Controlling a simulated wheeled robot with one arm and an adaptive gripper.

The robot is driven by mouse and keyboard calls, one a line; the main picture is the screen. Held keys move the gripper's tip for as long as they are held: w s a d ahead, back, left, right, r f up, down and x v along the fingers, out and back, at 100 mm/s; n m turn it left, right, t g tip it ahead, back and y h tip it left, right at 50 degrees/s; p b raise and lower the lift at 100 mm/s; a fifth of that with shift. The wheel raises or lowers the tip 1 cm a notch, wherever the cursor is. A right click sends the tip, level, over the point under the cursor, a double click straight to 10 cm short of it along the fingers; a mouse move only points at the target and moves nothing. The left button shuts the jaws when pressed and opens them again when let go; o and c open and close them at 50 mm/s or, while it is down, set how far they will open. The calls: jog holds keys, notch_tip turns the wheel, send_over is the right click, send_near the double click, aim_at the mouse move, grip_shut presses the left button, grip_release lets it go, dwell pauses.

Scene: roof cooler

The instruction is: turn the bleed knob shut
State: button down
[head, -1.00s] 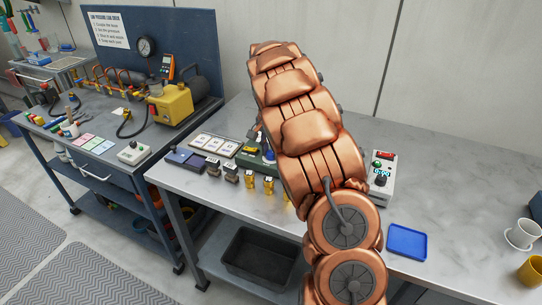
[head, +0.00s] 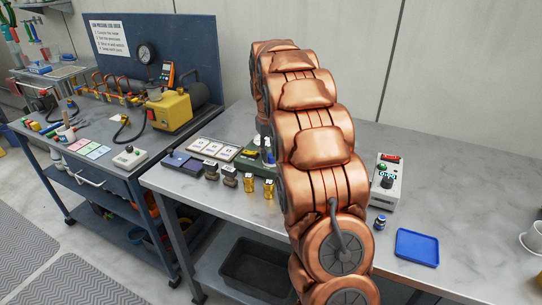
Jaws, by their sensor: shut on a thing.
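My copper arm rises through the middle of the head view and bends down behind itself. A grey part near its far end (head: 263,126) shows just above a dark green unit (head: 256,162) on the near bench. My gripper's fingers are hidden behind the arm, so its hold does not show. A small blue and white piece (head: 268,150) shows at the green unit, partly covered by the arm. I cannot make out the bleed knob; part of the green unit is hidden.
Brass fittings (head: 249,184), dark fittings (head: 210,170) and a card tray (head: 214,148) lie left of the arm. The left bench carries a yellow pump (head: 170,108) and gauge.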

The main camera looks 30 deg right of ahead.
aim_at(270, 155)
jog(key=shift+r+n, duration=0.1)
jog(key=shift+n, duration=0.7)
jog(key=c, duration=0.8)
grip_release()
jog(key=r, duration=1.1)
jog(key=shift+a+r, duration=0.3)
jog(key=shift+r, duration=0.1)
